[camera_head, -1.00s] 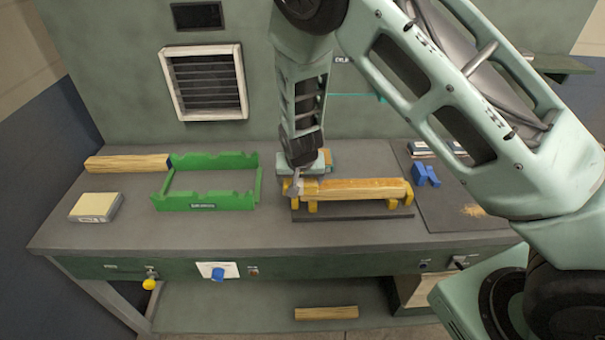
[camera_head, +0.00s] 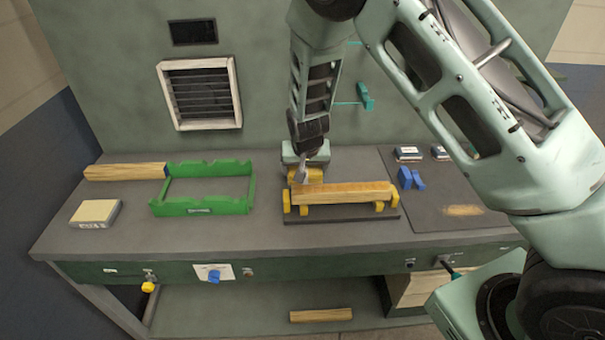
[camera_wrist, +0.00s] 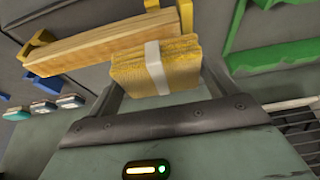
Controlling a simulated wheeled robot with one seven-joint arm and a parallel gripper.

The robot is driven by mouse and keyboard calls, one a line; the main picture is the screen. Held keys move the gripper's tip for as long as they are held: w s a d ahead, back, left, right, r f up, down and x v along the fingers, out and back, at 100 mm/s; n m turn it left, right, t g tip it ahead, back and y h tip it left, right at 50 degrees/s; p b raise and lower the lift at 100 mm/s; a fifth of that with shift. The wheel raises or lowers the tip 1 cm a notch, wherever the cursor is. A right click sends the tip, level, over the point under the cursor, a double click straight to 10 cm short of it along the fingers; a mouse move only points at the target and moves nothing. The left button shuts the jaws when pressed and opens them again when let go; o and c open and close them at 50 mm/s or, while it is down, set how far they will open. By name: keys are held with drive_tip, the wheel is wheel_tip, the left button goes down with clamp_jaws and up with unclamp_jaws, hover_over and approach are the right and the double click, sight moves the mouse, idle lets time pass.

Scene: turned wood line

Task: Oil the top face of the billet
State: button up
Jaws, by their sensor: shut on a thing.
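The billet (camera_head: 345,193) is a pale wooden bar lying level across yellow supports on a dark base plate (camera_head: 348,214). It also shows in the wrist view (camera_wrist: 80,50). My gripper (camera_head: 304,172) is at the billet's left end, on its far side. In the wrist view my gripper (camera_wrist: 158,78) is shut on a yellow folded cloth pad (camera_wrist: 128,73) with a white band. The pad overlaps the near end of the billet in that view; I cannot tell whether it touches the top face. My gripper partly hides the pad in the head view.
Blue blocks (camera_head: 406,178) lie to the right on a dark mat (camera_head: 430,205).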

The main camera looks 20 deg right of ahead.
drive_tip(key=shift+r+p, duration=0.55)
drive_tip(key=shift+r, duration=0.7)
drive_tip(key=shift+f, duration=0.1)
